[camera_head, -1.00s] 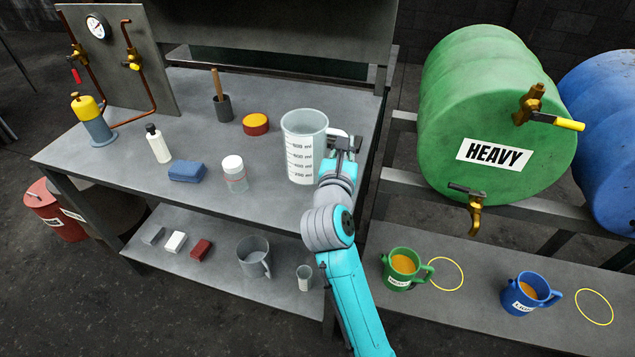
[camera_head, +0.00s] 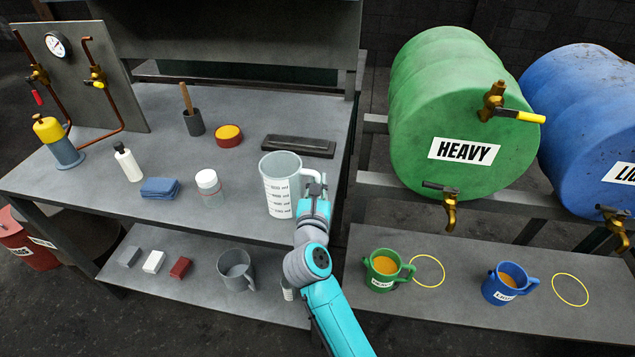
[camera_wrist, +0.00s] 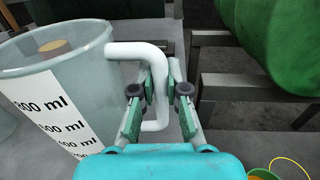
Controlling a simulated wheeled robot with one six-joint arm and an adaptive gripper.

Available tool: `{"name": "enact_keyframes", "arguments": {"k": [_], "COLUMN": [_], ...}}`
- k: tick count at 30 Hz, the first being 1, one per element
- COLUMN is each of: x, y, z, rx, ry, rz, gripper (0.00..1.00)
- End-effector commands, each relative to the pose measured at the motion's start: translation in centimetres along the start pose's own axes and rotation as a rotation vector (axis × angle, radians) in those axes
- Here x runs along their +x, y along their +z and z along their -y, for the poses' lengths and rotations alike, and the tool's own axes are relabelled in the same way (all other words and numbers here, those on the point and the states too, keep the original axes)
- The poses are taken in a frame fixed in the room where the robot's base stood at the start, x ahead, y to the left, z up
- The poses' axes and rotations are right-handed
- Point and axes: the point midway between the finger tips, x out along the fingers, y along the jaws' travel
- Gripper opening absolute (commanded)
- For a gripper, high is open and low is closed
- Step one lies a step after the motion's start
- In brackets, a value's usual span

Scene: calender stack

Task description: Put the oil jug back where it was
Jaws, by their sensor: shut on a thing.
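A clear measuring jug (camera_head: 280,190) with ml marks and a white handle is upright at the bench's front right. It looks empty in the head view. My gripper (camera_head: 317,192) is on its right side. In the wrist view, my fingers (camera_wrist: 160,92) are shut on the jug's white handle, and the jug wall (camera_wrist: 60,80) fills the left. I cannot tell if its base touches the bench. A green jug (camera_head: 380,272) and a blue jug (camera_head: 500,288), both holding amber liquid, stand on the low right shelf, each left of a yellow ring (camera_head: 428,271) (camera_head: 570,290).
A grey jug (camera_head: 236,272) is on the lower shelf.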

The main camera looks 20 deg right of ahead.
Motion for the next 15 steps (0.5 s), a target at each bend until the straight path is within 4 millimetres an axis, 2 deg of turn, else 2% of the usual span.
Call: {"name": "enact_keyframes", "arguments": {"k": [5,6,8,9,15], "x": [0.0,0.01,0.0,0.01,0.01], "y": [-0.27,-0.27,-0.26,-0.26,-0.25], "z": [0.01,0.01,0.01,0.01,0.01], "rx": [0.0,0.0,0.0,0.0,0.0], "ry": [0.0,0.0,0.0,0.0,0.0], "rz": [0.0,0.0,0.0,0.0,0.0], "gripper": [0.0,0.21,0.36,0.38,0.38]}}
